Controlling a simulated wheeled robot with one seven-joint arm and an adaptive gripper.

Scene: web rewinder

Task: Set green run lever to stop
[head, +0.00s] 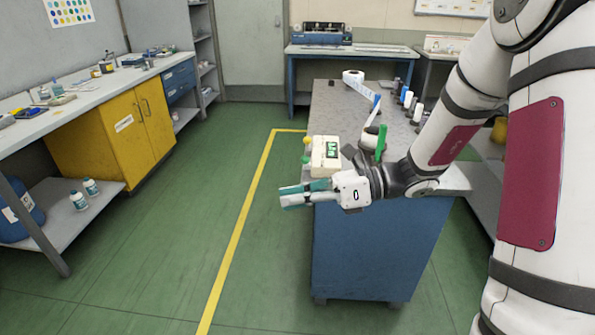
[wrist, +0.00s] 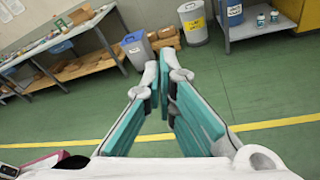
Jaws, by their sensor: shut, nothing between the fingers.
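The green lever (head: 381,142) stands upright on the machine on the blue bench, just behind my wrist in the head view. My gripper (head: 282,197) is to the left of the lever, past the bench's left front edge, pointing left and away from it. Its teal-padded fingers are shut and empty; in the wrist view the fingertips (wrist: 164,58) meet over open floor. The lever does not show in the wrist view, and my arm hides its lower part in the head view.
A white control box (head: 325,157) with a green display stands just behind my gripper, with small yellow and green knobs at its left. A white roll (head: 353,76) feeds a label strip. Spools line the bench's right side. Green floor at left is clear.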

